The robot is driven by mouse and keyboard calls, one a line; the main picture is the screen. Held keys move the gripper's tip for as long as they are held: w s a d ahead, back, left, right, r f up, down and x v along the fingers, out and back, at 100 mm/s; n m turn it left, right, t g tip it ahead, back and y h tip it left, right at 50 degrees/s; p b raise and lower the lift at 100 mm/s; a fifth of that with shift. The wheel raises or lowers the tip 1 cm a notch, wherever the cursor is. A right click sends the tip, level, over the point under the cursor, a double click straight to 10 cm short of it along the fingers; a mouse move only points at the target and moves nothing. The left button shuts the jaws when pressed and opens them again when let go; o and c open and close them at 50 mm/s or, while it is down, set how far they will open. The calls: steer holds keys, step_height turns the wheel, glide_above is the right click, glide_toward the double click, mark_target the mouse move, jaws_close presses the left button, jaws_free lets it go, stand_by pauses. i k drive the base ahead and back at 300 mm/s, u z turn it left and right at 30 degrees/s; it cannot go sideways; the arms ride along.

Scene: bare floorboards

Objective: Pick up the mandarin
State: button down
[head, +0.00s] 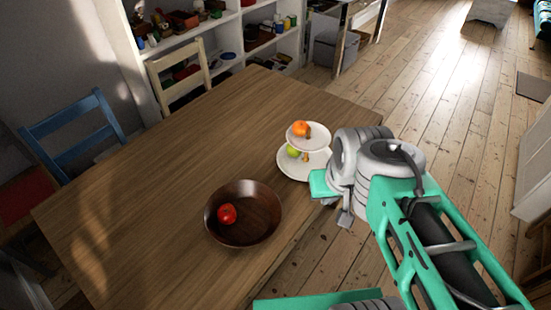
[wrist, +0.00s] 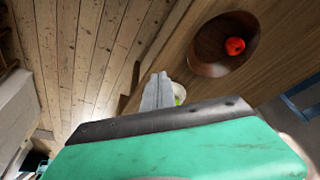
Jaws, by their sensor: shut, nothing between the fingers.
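The mandarin (head: 299,128) is an orange fruit on the upper plate of a white two-tier stand (head: 293,168), near the right edge of the wooden table. A small brown item lies beside it. My gripper (head: 345,218) is right of the stand and nearer the camera, by the table's edge, apart from the mandarin. In the wrist view my gripper's grey fingers (wrist: 157,88) are together and empty. They and the green housing hide most of the stand there, and I cannot make out the mandarin.
A green fruit (head: 293,151) sits on the lower plate. A brown bowl (head: 262,218) with a red fruit (head: 227,214) stands on the table (head: 150,190), left of my gripper. Chairs and a shelf line the far side. Floorboards at right are open.

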mark_target(300, 129)
steer(key=z, duration=1)
steer(key=i, duration=0.8)
steer(key=u, duration=2.55)
